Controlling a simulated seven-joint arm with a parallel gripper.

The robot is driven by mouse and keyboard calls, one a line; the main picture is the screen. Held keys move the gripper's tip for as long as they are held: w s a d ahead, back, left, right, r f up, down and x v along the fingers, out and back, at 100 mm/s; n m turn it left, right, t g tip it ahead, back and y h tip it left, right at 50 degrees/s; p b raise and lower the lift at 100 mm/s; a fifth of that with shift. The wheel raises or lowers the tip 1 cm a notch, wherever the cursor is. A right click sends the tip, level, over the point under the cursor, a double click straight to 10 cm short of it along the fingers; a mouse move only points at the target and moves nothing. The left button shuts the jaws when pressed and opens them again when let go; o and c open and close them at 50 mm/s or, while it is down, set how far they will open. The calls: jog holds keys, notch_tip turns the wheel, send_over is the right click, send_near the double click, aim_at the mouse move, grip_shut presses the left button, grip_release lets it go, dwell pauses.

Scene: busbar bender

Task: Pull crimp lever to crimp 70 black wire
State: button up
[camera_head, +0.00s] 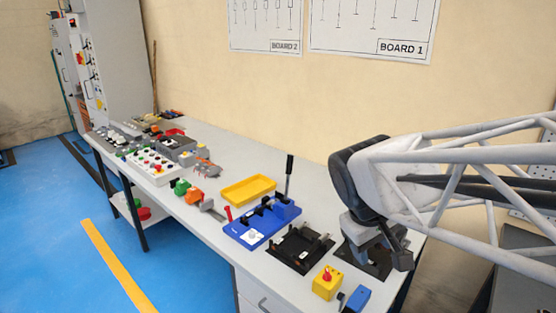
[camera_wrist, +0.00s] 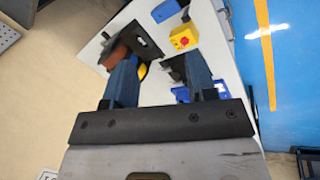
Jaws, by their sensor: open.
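In the head view a blue base tool (camera_head: 262,226) stands on the bench, with an upright black-handled lever (camera_head: 289,172) at its far right corner and a small red handle (camera_head: 229,213) at its left. I cannot tell for sure which is the crimp lever. No 70 black wire can be made out. My gripper (camera_wrist: 162,62) is open in the wrist view, with its two dark blue fingers apart and nothing seen held. The left finger overlaps a black bracket with an orange-brown part (camera_wrist: 118,54) in the picture; contact cannot be told.
A black fixture (camera_head: 300,248), a yellow box with a red knob (camera_head: 327,282) and a blue item (camera_head: 357,299) stand at the near end of the bench (camera_head: 262,283). A yellow tray (camera_head: 248,190) lies behind the blue tool. Several control boxes crowd the far end.

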jog(key=w+d+n+h, duration=0.1)
jog(key=w+n+h, duration=0.45)
jog(key=w, duration=0.95)
jog(key=n+t+h, duration=0.7)
jog(key=n+t, duration=0.2)
jog(key=n, duration=0.7)
send_over(288, 178)
jog(key=w+v, duration=0.1)
jog(key=v, duration=0.4)
notch_tip(288, 178, down, 9)
jog(key=shift+s+a+y, duration=0.15)
jog(key=shift+y, duration=0.1)
jog(key=x, duration=0.8)
jog(key=shift+s+f, duration=0.15)
grip_shut()
